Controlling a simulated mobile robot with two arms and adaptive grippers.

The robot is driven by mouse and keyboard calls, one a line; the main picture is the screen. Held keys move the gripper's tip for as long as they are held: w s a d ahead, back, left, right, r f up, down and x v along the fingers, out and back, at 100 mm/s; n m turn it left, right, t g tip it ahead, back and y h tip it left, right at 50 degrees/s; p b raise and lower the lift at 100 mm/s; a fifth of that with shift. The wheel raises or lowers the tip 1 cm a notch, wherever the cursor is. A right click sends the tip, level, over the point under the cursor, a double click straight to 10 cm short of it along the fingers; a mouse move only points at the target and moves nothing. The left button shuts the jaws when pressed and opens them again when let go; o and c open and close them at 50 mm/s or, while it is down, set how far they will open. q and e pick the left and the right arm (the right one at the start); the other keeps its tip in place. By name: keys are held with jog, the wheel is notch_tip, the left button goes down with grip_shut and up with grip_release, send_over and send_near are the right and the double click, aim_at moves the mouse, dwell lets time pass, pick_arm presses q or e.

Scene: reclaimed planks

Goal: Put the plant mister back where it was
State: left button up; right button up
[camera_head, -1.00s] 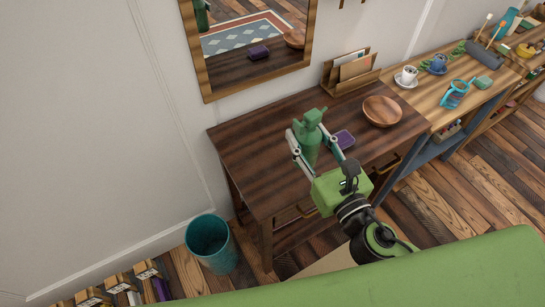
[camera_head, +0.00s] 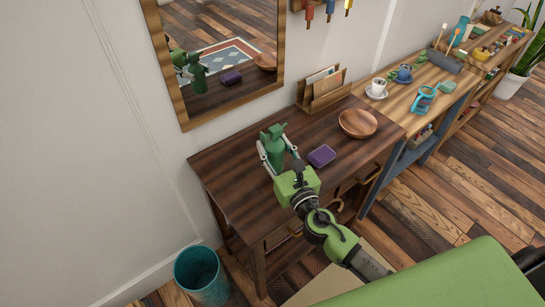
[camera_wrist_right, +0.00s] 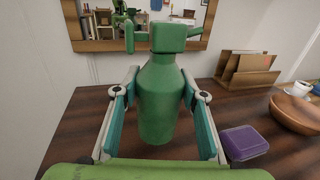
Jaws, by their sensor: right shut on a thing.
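The plant mister (camera_head: 273,148) is a green bottle with a green spray head. It is upright over the left part of the dark wooden table (camera_head: 235,185), below the mirror. My right gripper (camera_head: 277,157) is shut around its body. In the right wrist view the mister (camera_wrist_right: 158,100) stands between the two fingers of my right gripper (camera_wrist_right: 158,112). I cannot tell whether its base touches the tabletop. My left gripper is not in view.
A purple box (camera_head: 321,156) lies just right of the mister, with a wooden bowl (camera_head: 358,123) and a letter holder (camera_head: 324,95) beyond. The mirror (camera_head: 222,60) hangs behind. A teal bin (camera_head: 201,275) stands on the floor. The table's front left is clear.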

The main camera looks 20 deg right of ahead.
aim_at(273, 154)
jog(key=shift+w+f, duration=0.25)
jog(key=shift+f, duration=0.05)
jog(key=shift+w+a+f+b, duration=0.15)
jog(key=shift+f+b, duration=0.4)
jog(key=shift+f, duration=0.35)
jog(key=shift+w+d+f+b, duration=0.15)
jog(key=shift+f+b, duration=0.4)
jog(key=shift+f, duration=0.35)
jog(key=shift+a, duration=0.1)
jog(key=shift+f, duration=0.15)
jog(key=o, duration=1.3)
